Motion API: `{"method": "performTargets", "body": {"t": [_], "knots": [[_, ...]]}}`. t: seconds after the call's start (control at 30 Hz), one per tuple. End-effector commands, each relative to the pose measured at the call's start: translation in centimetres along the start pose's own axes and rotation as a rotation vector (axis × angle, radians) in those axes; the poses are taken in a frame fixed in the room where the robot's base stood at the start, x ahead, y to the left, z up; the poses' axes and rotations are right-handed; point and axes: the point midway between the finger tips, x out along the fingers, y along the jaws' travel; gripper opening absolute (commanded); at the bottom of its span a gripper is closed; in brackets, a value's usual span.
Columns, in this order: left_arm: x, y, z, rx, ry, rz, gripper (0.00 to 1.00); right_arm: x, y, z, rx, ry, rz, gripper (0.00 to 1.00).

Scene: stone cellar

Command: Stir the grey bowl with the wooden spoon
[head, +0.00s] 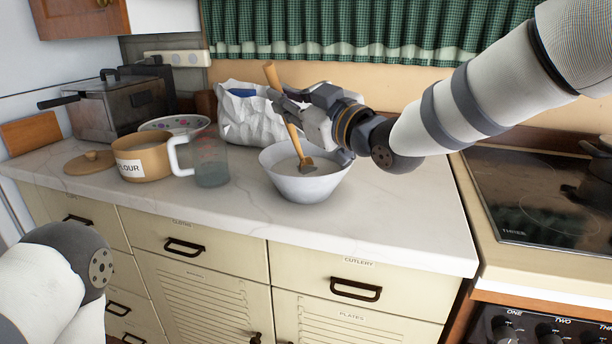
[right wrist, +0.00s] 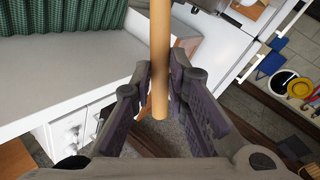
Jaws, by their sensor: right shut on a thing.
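The grey bowl (head: 300,191) stands upright on the white counter, near its front edge, with some pale contents inside. The wooden spoon (head: 294,138) leans in it, its handle top pointing up and left and its lower end inside the bowl. My right gripper (head: 288,104) is shut on the spoon's handle above the bowl's rim. In the right wrist view the handle (right wrist: 160,60) passes between the two finger pads. My left arm shows only as a link at the lower left; its gripper is out of view.
Left of the bowl stand a glass jug (head: 211,172) and a flour canister (head: 141,161), its wooden lid (head: 90,162) beside it. Behind are a crumpled white bag (head: 240,130), a patterned bowl (head: 174,123) and a metal pot (head: 115,107). A hob (head: 545,190) is at right.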

Motion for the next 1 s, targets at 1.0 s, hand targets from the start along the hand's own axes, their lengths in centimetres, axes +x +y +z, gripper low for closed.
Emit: {"method": "performTargets", "body": {"t": [1.0], "knots": [[-2.2,0.1,-1.6,0.001,0.075,0.003,0.34,-0.4,1.3,-6.1,-0.009,0.011,0.002,0.0]]}}
